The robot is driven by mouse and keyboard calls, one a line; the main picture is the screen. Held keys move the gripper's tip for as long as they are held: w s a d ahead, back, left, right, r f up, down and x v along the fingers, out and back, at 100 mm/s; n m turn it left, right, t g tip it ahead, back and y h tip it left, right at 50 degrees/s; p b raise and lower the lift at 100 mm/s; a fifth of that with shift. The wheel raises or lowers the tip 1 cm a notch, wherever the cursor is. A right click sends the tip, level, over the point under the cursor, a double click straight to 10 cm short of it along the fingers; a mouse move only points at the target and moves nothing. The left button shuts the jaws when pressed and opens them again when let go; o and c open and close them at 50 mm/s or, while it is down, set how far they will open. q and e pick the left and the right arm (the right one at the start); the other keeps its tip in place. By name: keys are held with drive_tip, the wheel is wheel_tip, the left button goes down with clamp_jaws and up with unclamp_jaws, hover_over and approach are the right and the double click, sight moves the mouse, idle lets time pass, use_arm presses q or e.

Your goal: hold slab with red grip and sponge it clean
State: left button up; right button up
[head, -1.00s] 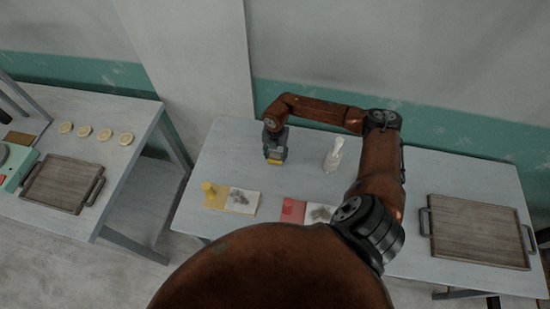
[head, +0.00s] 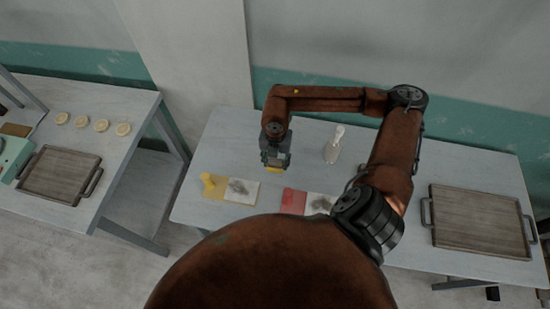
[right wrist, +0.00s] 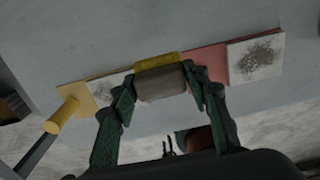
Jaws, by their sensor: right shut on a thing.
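My right gripper (head: 275,160) is shut on a sponge (head: 276,169), yellow on one face and grey on the other. The sponge (right wrist: 162,82) shows between the green fingers in the right wrist view. It appears above the table, near the gap between two slabs. The slab with the red grip (head: 293,201) has a red end and a white part with a dark smear; the smear also shows in the right wrist view (right wrist: 256,60). The slab with the yellow grip (head: 216,190) lies to its left, also smeared. My left gripper is not in view.
A clear bottle (head: 334,146) stands on the table (head: 385,225) behind the slabs. A wooden tray (head: 478,222) with dark handles is at the right. Another table at the left holds a second tray (head: 58,173) and several pale discs (head: 101,125).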

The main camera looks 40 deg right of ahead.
drive_tip(key=o, duration=0.6)
drive_tip(key=c, duration=0.4)
